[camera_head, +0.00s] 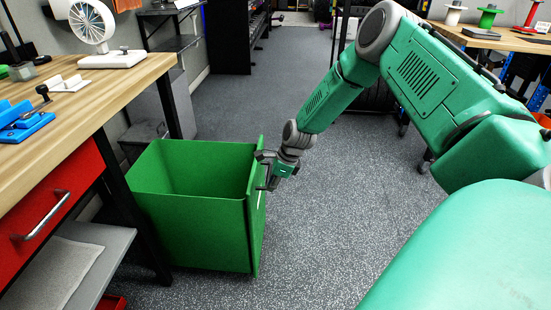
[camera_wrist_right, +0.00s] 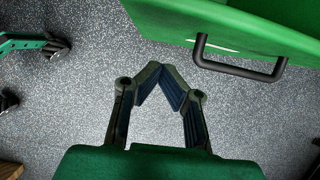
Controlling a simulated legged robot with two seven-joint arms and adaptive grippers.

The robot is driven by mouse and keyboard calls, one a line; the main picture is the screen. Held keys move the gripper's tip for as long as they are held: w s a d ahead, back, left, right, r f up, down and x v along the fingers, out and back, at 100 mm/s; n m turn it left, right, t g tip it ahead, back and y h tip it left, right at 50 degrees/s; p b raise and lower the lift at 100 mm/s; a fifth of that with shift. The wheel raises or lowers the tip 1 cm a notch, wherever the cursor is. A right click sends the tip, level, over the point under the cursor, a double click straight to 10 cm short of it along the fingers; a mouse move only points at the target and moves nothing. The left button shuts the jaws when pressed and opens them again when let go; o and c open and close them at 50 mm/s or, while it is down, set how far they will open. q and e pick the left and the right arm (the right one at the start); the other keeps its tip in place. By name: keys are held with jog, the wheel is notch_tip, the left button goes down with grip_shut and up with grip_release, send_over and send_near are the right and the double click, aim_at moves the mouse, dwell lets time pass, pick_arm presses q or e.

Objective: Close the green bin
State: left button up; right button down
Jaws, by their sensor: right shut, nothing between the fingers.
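The green bin (camera_head: 190,227) stands on the floor beside the workbench in the head view, its top open. Its lid (camera_head: 257,240) hangs down along the bin's right side. In the wrist view the lid (camera_wrist_right: 245,28) fills the top right, with a black bar handle (camera_wrist_right: 238,71) on it. My right gripper (camera_head: 268,181) is beside the lid's outer face, near its upper part. In the wrist view its fingers (camera_wrist_right: 165,68) meet at the tips with nothing between them, left of the handle and apart from it. My left gripper is not in view.
A wooden workbench (camera_head: 110,88) with a red drawer (camera_head: 50,205) is at the left, with a white fan (camera_head: 95,25) on top. Speckled grey floor (camera_head: 340,220) is clear right of the bin. Another table with spools (camera_head: 487,17) is at the far right.

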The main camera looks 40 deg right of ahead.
aim_at(253, 196)
jog(key=w+a, duration=0.1)
jog(key=w+a+f+b, duration=0.1)
jog(key=w, duration=0.1)
jog(key=shift+w+a, duration=0.15)
jog(key=shift+a, duration=0.1)
